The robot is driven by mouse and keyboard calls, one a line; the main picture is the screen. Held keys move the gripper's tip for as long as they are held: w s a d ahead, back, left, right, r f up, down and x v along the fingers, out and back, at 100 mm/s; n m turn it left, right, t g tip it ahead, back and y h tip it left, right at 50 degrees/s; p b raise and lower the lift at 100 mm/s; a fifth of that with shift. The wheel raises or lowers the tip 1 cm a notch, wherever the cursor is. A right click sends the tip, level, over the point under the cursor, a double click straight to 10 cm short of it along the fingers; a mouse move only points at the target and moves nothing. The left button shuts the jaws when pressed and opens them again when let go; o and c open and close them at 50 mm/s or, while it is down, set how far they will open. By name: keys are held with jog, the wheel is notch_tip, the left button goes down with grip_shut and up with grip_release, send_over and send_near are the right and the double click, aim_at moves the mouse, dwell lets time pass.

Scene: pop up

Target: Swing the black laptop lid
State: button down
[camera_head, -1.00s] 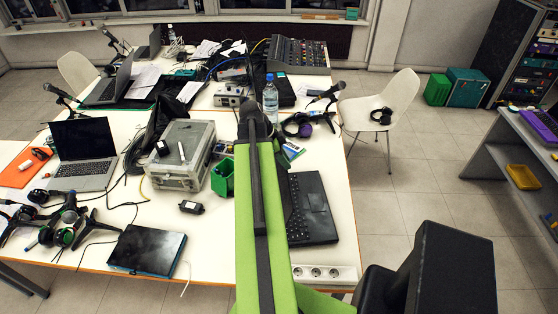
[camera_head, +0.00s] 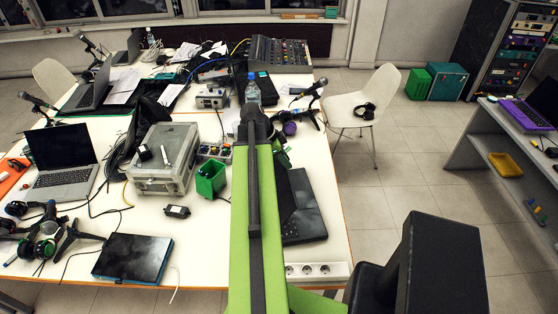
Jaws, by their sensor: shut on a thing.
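The black laptop (camera_head: 308,212) stands at the right front edge of the white table, just right of my green arm. Its base with the touchpad and part of the keyboard shows. The dark lid (camera_head: 284,192) rises at its left side as a narrow strip, partly hidden behind my arm. My upper arm covers the middle of the view up to the dark elbow, and only a bit of the forearm shows past its right side. My gripper is hidden behind the arm, so its contact with the lid cannot be seen.
A white power strip (camera_head: 316,271) lies in front of the laptop. A green box (camera_head: 211,179), a metal case (camera_head: 165,158) and a closed dark device (camera_head: 133,258) are left of my arm. A microphone (camera_head: 309,90) and a bottle (camera_head: 253,90) stand behind. Open floor lies to the right.

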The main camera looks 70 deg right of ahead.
jog(key=shift+s+d+f, duration=0.3)
jog(key=shift+s+d, duration=0.2)
jog(key=shift+s, duration=0.25)
jog(key=s+d+f+b, duration=0.3)
jog(key=s+f+b, duration=0.1)
jog(key=s+b, duration=0.1)
jog(key=shift+s+f, duration=0.2)
jog(key=shift+f, duration=0.2)
jog(key=shift+d, duration=0.15)
jog(key=shift+f, duration=0.1)
